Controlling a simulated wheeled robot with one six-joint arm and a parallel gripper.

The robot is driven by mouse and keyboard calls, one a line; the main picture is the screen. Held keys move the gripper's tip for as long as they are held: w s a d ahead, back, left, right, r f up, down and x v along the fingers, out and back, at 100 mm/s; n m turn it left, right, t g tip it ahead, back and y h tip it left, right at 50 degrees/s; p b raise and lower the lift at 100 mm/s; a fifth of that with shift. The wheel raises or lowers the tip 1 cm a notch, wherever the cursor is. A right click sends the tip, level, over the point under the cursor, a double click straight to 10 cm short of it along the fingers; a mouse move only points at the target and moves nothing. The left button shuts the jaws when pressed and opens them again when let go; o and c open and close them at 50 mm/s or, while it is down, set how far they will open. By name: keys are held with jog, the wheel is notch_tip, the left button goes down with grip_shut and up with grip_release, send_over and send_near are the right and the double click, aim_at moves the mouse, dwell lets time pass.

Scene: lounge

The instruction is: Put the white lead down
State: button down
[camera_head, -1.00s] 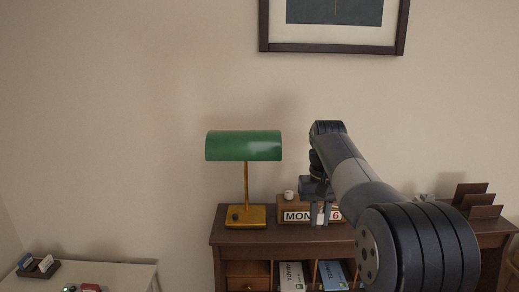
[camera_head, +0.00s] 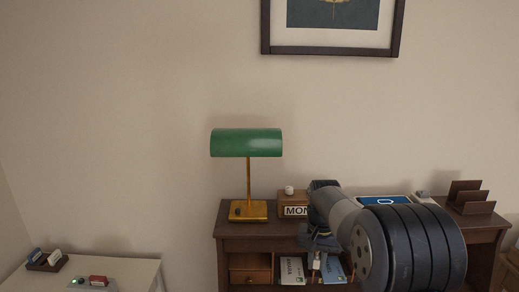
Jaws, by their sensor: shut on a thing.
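My gripper (camera_head: 316,270) points down in front of the brown desk's open compartments. Its fingers are shut on a small white thing (camera_head: 316,262), which seems to be the white lead. Only a small part of it shows between the fingers, and its full shape is too small to tell. The desk (camera_head: 262,229) stands against the wall, and my arm hides part of its top and front.
A green-shaded brass lamp (camera_head: 246,143) and a day calendar (camera_head: 292,211) stand on the desk. A blue-screened device (camera_head: 385,202) and a brown letter rack (camera_head: 470,198) are at right. Books (camera_head: 291,272) stand in the compartments. A pale side table (camera_head: 130,272) is at left.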

jog(key=s+f+n, duration=0.1)
jog(key=s+f, duration=0.3)
jog(key=f, duration=0.5)
jog(key=s+f+n, duration=0.1)
jog(key=s+f, duration=0.2)
jog(key=f, duration=0.6)
jog(key=shift+s+n, duration=0.3)
jog(key=shift+s, duration=0.05)
jog(key=shift+a, duration=0.1)
